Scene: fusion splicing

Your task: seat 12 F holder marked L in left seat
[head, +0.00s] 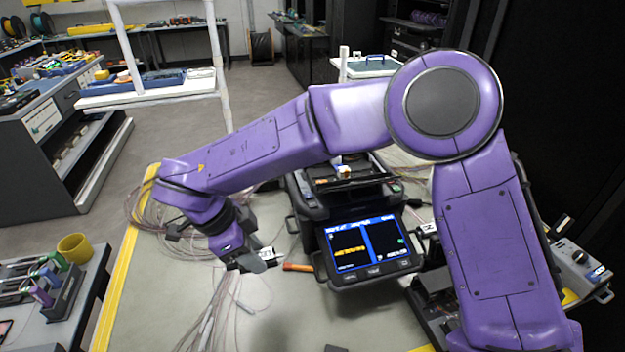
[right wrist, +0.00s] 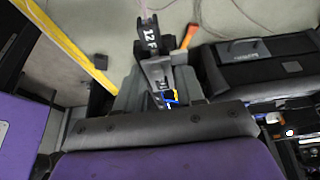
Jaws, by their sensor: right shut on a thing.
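The fusion splicer (head: 318,215) stands on the work table, its lit screen (head: 368,245) facing me. My right arm reaches across the head view, above the splicer, and partly hides its top; the left seat cannot be made out. My right gripper (head: 258,262) is left of the splicer, above the table, and shut on the 12 F holder (head: 266,253). In the right wrist view the dark holder (right wrist: 150,40) shows white "12 F" lettering beyond the jaws. Its L mark cannot be read. My left gripper is not in view.
An orange-handled tool (head: 297,267) lies between gripper and splicer. Loose pale cables (head: 215,310) spread over the table (head: 150,290) at the left. A rack of coloured parts (head: 55,285) and a yellow cup (head: 75,248) stand farther left. A white-labelled piece (head: 428,229) is right of the screen.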

